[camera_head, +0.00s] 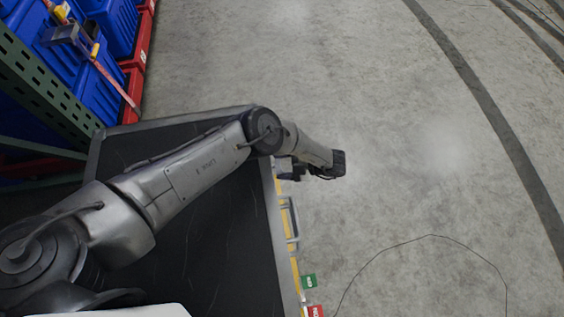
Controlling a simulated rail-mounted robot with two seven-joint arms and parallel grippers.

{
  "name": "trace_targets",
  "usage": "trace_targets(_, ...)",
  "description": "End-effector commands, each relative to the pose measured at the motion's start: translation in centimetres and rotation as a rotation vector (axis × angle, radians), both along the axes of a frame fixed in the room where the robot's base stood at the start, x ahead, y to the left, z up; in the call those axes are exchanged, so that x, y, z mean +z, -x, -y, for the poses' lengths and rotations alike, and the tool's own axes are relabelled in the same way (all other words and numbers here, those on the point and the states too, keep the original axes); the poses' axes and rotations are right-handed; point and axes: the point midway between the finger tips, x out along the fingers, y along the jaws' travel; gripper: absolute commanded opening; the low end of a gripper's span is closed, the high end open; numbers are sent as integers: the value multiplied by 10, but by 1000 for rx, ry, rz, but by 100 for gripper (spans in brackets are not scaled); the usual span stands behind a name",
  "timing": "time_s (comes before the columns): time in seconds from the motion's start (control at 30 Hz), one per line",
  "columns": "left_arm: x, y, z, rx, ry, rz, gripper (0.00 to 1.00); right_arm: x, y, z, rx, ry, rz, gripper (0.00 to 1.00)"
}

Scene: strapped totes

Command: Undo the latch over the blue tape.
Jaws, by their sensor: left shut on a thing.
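My left arm reaches from the left across a dark-topped cart, and its wrist hangs past the cart's right edge. My left gripper (291,170) is small and partly hidden under the wrist, close against that edge. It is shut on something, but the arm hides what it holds. No latch and no blue tape can be made out at the gripper. Orange-red straps (116,85) with a grey buckle-like part (67,33) run by the blue totes at the upper left, apart from the gripper. My right gripper is not in view.
The cart's black top (225,235) fills the lower left. A grey handle (291,222), a green tag (308,281) and a red tag (315,311) line its right side. Blue totes (115,25) stand beside a green rack post (40,85). Bare floor lies right, with a thin cable.

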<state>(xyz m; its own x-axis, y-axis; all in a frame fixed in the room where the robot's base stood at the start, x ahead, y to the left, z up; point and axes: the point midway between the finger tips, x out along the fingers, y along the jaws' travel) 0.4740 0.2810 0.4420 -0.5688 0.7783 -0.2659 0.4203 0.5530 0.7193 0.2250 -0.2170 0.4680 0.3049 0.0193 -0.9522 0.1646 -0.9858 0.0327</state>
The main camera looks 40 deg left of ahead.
Motion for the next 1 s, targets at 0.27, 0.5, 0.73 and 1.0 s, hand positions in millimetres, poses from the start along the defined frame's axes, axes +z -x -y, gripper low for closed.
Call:
trace_targets(0.27, 1, 0, 1, -2, -167, 126, 40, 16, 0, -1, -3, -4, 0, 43)
trace_targets(0.5, 0, 0, 1, -1, -275, 209, 40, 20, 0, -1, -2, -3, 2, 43)
trace_targets(0.73, -1, 0, 1, -1, -333, 252, 40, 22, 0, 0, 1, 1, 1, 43)
trace_targets(1.0, -1, 0, 1, 1, -351, 266, 40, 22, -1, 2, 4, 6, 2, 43)
